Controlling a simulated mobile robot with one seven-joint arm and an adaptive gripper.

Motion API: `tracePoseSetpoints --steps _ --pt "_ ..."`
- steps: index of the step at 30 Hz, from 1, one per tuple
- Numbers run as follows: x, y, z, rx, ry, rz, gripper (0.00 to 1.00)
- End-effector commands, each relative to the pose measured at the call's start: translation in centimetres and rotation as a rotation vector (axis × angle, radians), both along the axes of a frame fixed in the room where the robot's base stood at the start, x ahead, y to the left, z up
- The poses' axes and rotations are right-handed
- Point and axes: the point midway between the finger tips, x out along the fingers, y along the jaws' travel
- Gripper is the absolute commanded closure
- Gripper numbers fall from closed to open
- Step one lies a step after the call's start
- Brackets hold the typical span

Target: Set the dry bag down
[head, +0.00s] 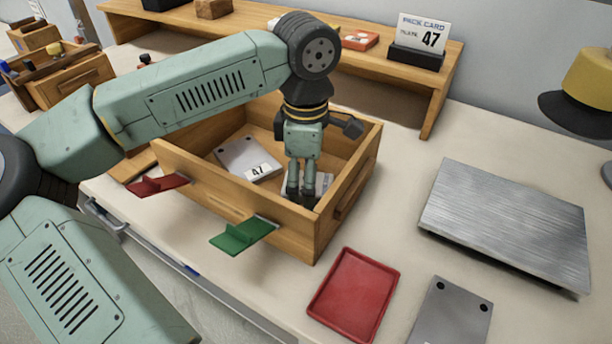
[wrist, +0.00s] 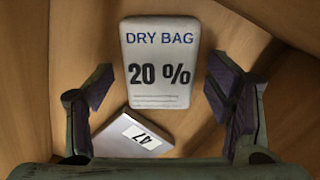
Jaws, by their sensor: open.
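The dry bag (wrist: 160,62), a pale packet printed "DRY BAG 20 %", lies on the wooden floor inside the wooden box (head: 349,190). In the head view only bits of a pale thing (head: 324,184) show around my fingers. My gripper (head: 302,191) reaches down into the right part of the box. In the wrist view my gripper (wrist: 172,100) is open, with one finger on each side of the bag's lower half and a gap on both sides. A grey plate labelled 47 (wrist: 140,136) lies close to the bag's lower edge; it also shows in the head view (head: 240,153).
The box walls stand close around my gripper. A red tab (head: 158,184) and a green tab (head: 243,234) stick out from the box front. A red tray (head: 354,294), a grey plate (head: 450,314) and a metal slab (head: 506,222) lie to the right. A shelf (head: 400,83) stands behind.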

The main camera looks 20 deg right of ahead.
Motion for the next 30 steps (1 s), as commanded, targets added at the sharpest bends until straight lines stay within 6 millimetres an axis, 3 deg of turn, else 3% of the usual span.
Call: tracePoseSetpoints --steps 5,15,21,30 --pt "0.1 0.0 1.1 0.0 -0.001 0.001 0.27" --pt "0.1 -0.1 8.3 -0.001 -0.002 0.002 0.27" --pt "0.0 0.0 11.3 0.0 -0.001 0.0 0.27" --pt "0.0 0.0 12.3 0.0 0.001 -0.001 0.27"
